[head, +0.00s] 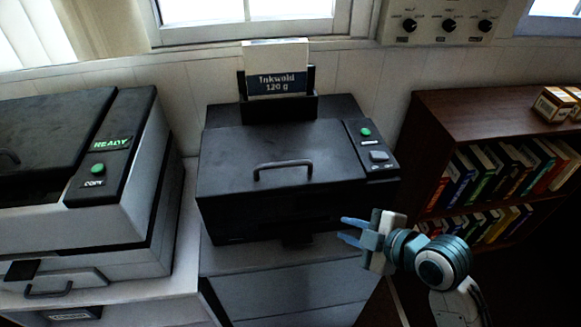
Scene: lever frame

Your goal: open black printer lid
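The black printer (265,205) stands on a grey cabinet in the middle of the head view. Its lid (228,160) lies flat and looks closed, with a dark arched handle (283,165) on top near the front. My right gripper (346,230) is in front of the printer's lower right front, below the lid and right of the handle. Its blue fingers point left and stand apart with nothing visible between them. It appears clear of the lid and handle. My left gripper is not in view.
A paper pack (275,68) labelled Inkwold stands in the printer's rear feeder. A control panel (371,148) with a green button is right of the lid. A larger copier (110,200) stands at left. A brown bookshelf (430,130) stands at right. The cabinet top (225,257) in front is bare.

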